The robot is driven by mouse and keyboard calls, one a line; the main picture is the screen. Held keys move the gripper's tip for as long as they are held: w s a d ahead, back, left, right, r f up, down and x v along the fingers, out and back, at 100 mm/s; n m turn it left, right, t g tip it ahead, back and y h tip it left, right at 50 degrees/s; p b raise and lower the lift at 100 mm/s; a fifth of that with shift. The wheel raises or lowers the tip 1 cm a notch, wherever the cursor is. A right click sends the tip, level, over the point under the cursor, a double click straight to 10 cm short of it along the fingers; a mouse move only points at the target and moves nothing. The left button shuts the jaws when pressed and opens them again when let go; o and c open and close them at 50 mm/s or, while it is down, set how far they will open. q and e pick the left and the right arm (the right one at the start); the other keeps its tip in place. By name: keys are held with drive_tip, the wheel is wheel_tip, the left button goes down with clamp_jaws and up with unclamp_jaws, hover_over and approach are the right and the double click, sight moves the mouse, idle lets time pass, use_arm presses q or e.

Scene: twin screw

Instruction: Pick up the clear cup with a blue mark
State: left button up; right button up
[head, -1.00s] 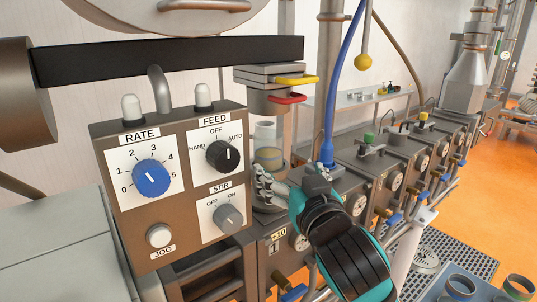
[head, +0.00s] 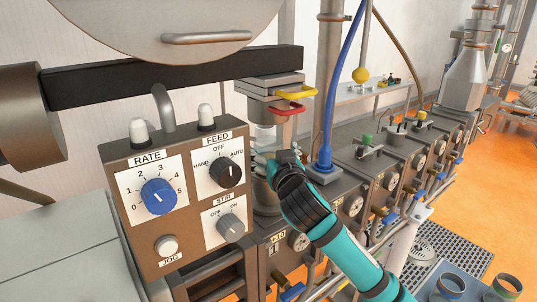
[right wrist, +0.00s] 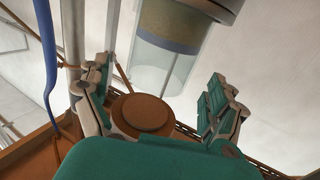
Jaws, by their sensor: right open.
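A clear cylinder (head: 262,138) stands in the feeder column behind the control box in the head view, partly hidden by my right gripper. In the right wrist view a clear cylinder (right wrist: 165,68) with a blue band and a dark olive part above it appears beyond the fingers, under a metal rim. I cannot tell whether it is the marked cup. My right gripper (head: 272,167) is close in front of the column. In the right wrist view the right gripper (right wrist: 155,85) has its fingers spread apart, with nothing held between them. My left gripper is out of view.
The control box (head: 178,195) stands just left of my right gripper. Red (head: 288,107) and yellow (head: 297,91) handles are above it. A blue hose (head: 335,90) runs down on the right. A brown round disc (right wrist: 145,112) shows between the fingers in the right wrist view.

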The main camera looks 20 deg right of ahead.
sight(265, 139)
drive_tip(key=w+p, duration=0.1)
drive_tip(key=w, duration=0.2)
drive_tip(key=shift+w+d, duration=0.15)
drive_tip(key=shift+w, duration=0.1)
drive_tip(key=shift+s, duration=0.1)
drive_tip(key=c, duration=1.4)
drive_tip(key=shift+c, duration=0.4)
drive_tip(key=shift+r, duration=0.1)
